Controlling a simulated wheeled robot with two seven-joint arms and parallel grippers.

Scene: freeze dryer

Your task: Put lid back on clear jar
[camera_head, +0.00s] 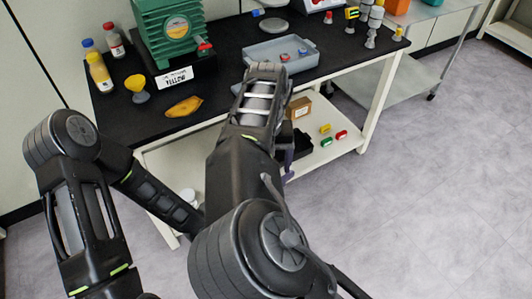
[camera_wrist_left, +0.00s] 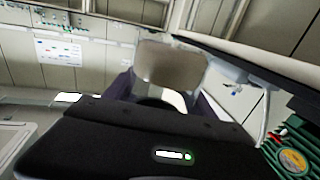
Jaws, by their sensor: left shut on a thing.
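In the left wrist view, my left gripper (camera_wrist_left: 168,90) has its two purple-grey fingers on either side of a smooth, greyish-brown thing (camera_wrist_left: 171,66) with rounded corners. It is shut on this thing; I cannot tell whether it is the lid or the jar. In the head view, only a sliver of a purple finger of my left gripper (camera_head: 289,169) shows behind an arm link, in front of the table, and the held thing is hidden there. I cannot pick out the clear jar for sure. My right gripper is not in view.
The black table (camera_head: 225,65) bears a green machine (camera_head: 168,30), a grey tray (camera_head: 291,45), bottles, a yellow funnel-like item (camera_head: 136,86) and an orange-yellow piece (camera_head: 184,106). The shelf below holds a cardboard box (camera_head: 299,107) and small coloured blocks. Floor (camera_head: 430,190) at right is clear.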

